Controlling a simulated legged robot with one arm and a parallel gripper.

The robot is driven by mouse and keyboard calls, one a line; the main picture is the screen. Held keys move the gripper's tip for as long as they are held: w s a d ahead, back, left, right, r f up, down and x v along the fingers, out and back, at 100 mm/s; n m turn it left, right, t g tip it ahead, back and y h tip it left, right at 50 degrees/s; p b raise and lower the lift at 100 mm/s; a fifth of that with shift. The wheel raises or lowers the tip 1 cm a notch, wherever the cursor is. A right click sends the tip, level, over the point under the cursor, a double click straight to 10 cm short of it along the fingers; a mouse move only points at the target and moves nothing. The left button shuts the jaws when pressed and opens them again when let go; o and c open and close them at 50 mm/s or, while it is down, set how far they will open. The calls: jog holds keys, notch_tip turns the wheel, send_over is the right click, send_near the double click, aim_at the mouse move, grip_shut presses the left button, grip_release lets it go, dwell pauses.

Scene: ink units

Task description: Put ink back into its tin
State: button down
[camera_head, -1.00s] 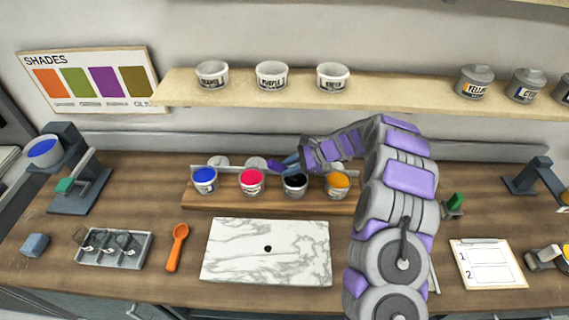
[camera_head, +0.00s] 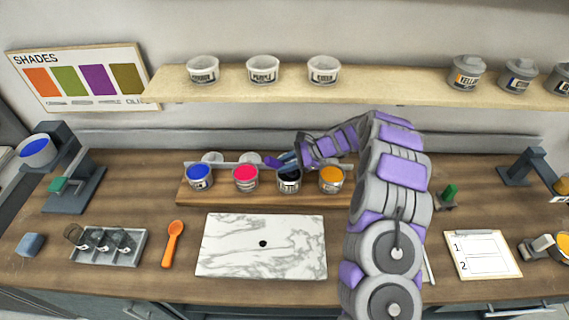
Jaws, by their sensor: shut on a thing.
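A dark dab of ink (camera_head: 263,243) lies on the white marble slab (camera_head: 225,258). On a wooden board behind the slab stand tins of blue ink (camera_head: 199,178), pink-red ink (camera_head: 245,178), black ink (camera_head: 289,182) and orange-yellow ink (camera_head: 331,180), all uncovered. My gripper (camera_head: 285,160) is just above and behind the black tin. It is shut on a small blue-grey thing, perhaps a tool, mostly hidden by my fingers. I cannot tell whether it touches the tin or carries ink.
Pale lids (camera_head: 212,157) lie behind the tins. An orange spoon (camera_head: 173,243) and a grey tray (camera_head: 108,246) are left of the slab. A clipboard (camera_head: 482,254) lies right. A shelf (camera_head: 380,85) with tubs runs above. My arm covers the board's right end.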

notch_tip(320, 180, up, 8)
jog(key=p, duration=0.5)
jog(key=shift+a+r, duration=0.15)
jog(key=shift+r, duration=0.1)
